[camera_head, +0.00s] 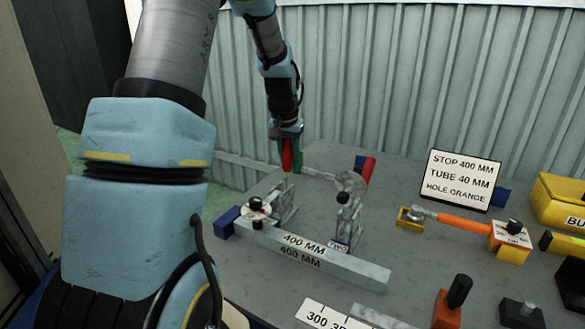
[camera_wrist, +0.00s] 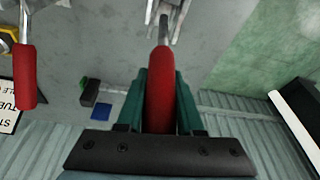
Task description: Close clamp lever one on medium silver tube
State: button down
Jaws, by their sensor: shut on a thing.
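The medium silver tube (camera_head: 310,254) lies along the front of the bench, marked 400 MM. Clamp one (camera_head: 285,205) is the left metal clamp behind the tube. Its red lever handle (camera_head: 287,155) stands raised above the clamp. My gripper (camera_head: 290,160) is shut on this handle from above. In the wrist view, the red handle (camera_wrist: 160,85) sits between the green fingers of my gripper (camera_wrist: 161,90). Clamp two (camera_head: 345,215), labelled TWO, stands to the right, with its own red handle (camera_head: 367,168) behind it.
A blue block (camera_head: 227,222) sits at the tube's left end. A sign (camera_head: 461,180) reads STOP 400 MM. The second red handle (camera_wrist: 25,75) is left in the wrist view. A corrugated wall (camera_head: 400,80) closes the back.

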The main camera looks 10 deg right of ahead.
jog(key=shift+s+a+f+t+h+b, duration=0.1)
jog(key=shift+s+a+t+h+b, duration=0.35)
jog(key=shift+b, duration=0.65)
jog(key=shift+s+a+r+t+b, duration=0.15)
jog(key=shift+s+r+t+b, duration=0.2)
jog(key=shift+b, duration=0.25)
jog(key=c, duration=0.5)
grip_release()
jog(key=shift+c, duration=0.2)
jog(key=b+v, duration=0.1)
jog(key=v, duration=0.9)
jog(key=shift+s+a+r, duration=0.2)
jog(key=shift+a+r, duration=0.05)
jog(key=shift+r, duration=0.05)
